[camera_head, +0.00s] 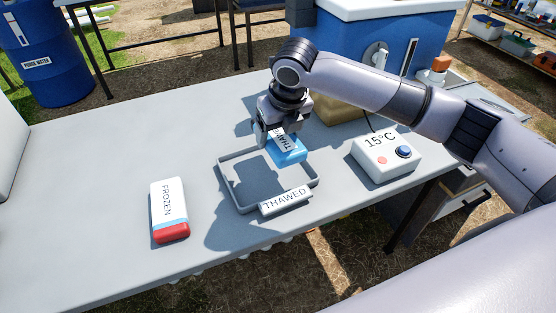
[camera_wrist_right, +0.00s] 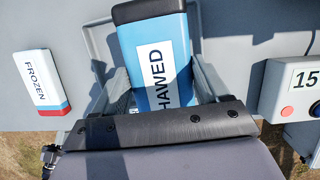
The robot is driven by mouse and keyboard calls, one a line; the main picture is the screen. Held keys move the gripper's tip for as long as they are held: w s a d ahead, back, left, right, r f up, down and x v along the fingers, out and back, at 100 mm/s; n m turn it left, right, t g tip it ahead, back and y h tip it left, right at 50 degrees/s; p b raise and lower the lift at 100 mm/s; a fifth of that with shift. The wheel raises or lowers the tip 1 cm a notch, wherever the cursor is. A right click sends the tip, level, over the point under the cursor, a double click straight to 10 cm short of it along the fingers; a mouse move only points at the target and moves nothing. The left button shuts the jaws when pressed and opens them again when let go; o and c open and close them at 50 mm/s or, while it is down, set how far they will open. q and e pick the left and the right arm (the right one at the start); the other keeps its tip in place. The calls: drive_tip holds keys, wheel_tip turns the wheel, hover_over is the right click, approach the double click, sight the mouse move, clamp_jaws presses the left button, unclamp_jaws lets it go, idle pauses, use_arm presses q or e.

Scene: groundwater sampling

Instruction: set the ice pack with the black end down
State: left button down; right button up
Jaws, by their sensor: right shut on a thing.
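The ice pack with the black end is a blue block (camera_head: 291,153) with a white THAWED label, partly hidden by my gripper in the head view. In the right wrist view the pack (camera_wrist_right: 156,62) shows its black end at the top of the picture. My right gripper (camera_head: 274,138) is shut on this pack over the back right part of a grey tray (camera_head: 229,189) marked THAWED. I cannot tell whether the pack touches the tray. My left gripper is not in view.
A white FROZEN pack (camera_head: 168,203) with a red end lies on the grey table (camera_head: 95,185), left of the tray. A white box (camera_head: 385,155) reading 15°C, with a red and a blue button, stands to the right. A blue cooler (camera_head: 350,40) is behind.

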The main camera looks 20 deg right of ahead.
wheel_tip(320, 180, down, 8)
drive_tip(key=shift+f+b, duration=0.1)
drive_tip(key=shift+b, duration=0.35)
drive_tip(key=o, duration=1.3)
